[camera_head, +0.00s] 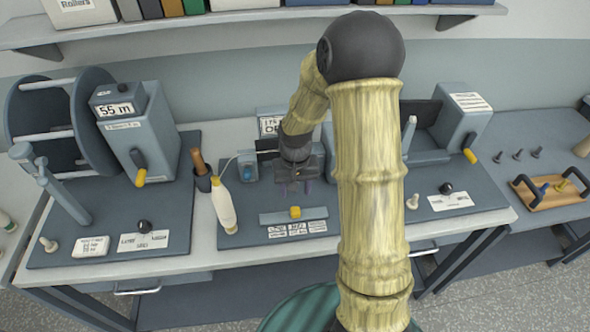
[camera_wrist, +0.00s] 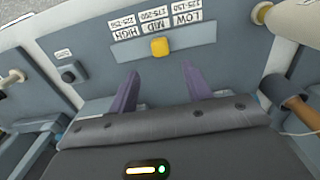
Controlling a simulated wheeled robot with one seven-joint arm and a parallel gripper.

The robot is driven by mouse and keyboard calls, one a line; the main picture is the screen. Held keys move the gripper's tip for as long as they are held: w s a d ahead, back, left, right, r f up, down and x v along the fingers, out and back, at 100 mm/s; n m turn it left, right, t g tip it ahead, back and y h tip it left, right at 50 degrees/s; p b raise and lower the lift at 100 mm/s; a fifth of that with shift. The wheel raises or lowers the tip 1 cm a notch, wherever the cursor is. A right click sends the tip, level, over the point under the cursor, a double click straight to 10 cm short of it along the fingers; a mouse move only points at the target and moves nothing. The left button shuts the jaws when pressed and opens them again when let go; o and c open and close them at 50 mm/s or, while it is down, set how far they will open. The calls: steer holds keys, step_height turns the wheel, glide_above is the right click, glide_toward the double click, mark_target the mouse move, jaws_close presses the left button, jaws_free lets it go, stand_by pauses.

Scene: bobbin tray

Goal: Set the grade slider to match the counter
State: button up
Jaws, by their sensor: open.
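The grade slider is a grey bar (camera_head: 268,217) with a yellow knob (camera_head: 295,212) on the middle panel. In the wrist view the knob (camera_wrist: 159,46) sits near the bar's middle, by the MID label, with LOW and HIGH labels on either side, upside down. A grey counter box (camera_head: 117,108) at left shows what looks like "55 m". My gripper (camera_head: 293,190) hangs just behind the bar, pointing down. In the wrist view its two purple fingers (camera_wrist: 160,68) are apart and empty, with the knob beyond the tips, apart from them.
A grey winding machine (camera_head: 460,120) is at right. A wooden tray (camera_head: 552,192) lies far right. A shelf (camera_head: 250,16) runs above.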

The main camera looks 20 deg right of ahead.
step_height(320, 180, up, 8)
steer(key=shift+b, duration=0.4)
steer(key=s+a+r+n+t, duration=0.1)
steer(key=s+t, duration=0.1)
steer(key=s, duration=1)
steer(key=shift+s+a+n+t, duration=0.25)
steer(key=shift+s+n+t, duration=0.05)
steer(key=shift+n, duration=0.1)
steer(key=shift+r, duration=0.1)
stand_by(0.6)
